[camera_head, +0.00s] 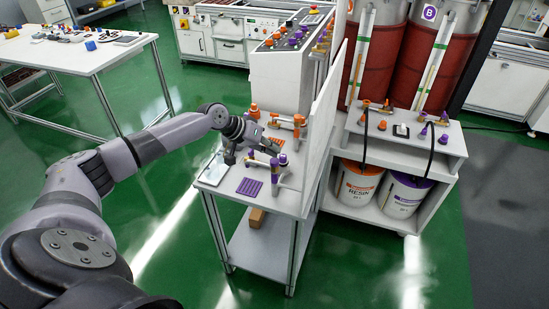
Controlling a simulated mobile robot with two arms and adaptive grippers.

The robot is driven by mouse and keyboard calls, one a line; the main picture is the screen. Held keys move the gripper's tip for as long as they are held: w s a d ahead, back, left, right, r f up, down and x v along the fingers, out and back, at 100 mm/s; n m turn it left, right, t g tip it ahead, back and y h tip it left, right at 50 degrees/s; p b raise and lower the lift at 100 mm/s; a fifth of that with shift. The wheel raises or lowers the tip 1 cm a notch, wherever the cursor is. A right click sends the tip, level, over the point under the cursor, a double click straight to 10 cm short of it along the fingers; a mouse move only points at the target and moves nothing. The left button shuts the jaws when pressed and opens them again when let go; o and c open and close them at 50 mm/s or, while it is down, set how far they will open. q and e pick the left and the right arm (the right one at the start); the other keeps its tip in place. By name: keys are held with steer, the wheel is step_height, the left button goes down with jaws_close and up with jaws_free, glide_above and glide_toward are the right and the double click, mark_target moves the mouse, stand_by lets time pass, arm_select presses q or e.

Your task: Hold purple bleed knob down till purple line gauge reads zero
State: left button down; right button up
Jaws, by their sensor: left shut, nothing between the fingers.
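My left arm reaches in from the left to a narrow white bench (222,182). A purple ribbed mat (250,187) lies in front. No purple line gauge reading can be made out. My right gripper is not in view.
Matching orange fittings (299,121) stand farther back on the bench, beside a white upright panel (325,105). At right, a white stand (403,146) holds resin pail (357,190) and a purple-lidded pail (405,196). A white table (85,62) stands back left. Green floor in front is clear.

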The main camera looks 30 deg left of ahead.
mark_target(273, 159)
arm_select(q)
steer(key=shift+r, duration=0.1)
step_height(273, 159, up, 5)
steer(key=p, duration=0.4)
stand_by(0.7)
